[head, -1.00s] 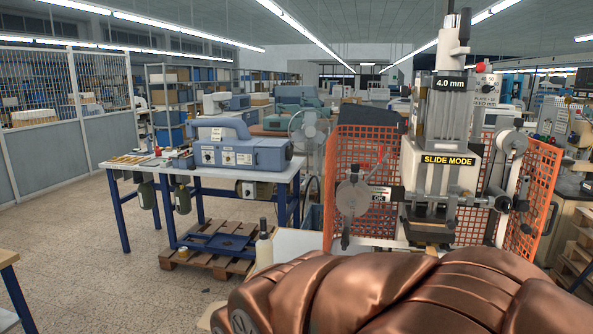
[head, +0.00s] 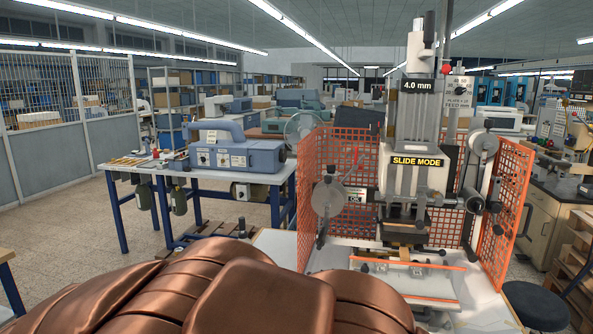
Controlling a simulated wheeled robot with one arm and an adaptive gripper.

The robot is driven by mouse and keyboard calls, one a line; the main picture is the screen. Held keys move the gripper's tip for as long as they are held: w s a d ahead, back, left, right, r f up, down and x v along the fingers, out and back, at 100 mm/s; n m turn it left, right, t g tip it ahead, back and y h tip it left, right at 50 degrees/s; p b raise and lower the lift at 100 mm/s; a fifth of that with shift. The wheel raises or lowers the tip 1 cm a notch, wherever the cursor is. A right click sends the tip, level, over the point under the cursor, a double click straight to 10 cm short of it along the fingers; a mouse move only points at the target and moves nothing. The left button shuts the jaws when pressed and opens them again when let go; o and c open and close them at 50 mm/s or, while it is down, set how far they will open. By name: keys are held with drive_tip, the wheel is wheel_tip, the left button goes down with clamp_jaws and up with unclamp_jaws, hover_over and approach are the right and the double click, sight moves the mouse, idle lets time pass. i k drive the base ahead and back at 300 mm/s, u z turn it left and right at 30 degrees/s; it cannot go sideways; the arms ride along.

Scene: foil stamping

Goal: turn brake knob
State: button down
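The foil stamping machine (head: 407,170) stands at the right, with a "SLIDE MODE" label and a "4.0 mm" display on its front. A grey round disc (head: 328,196) is on its left side. A light reel (head: 483,143) and a dark round knob (head: 474,204) are on its right side. I cannot tell which of these parts is the brake knob. My copper-coloured arm fills the bottom of the view, in front of the machine's table. My gripper is not in view.
Orange mesh guards (head: 498,208) stand on both sides of the machine. A white plate with orange edge strips (head: 410,281) lies in front of it. A blue-legged bench (head: 137,174) with a blue-grey device (head: 238,150) stands at the left. A dark stool (head: 536,303) is at the lower right.

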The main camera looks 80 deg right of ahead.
sight(331, 168)
drive_tip(key=i, duration=1.05)
drive_tip(key=z, duration=1.55)
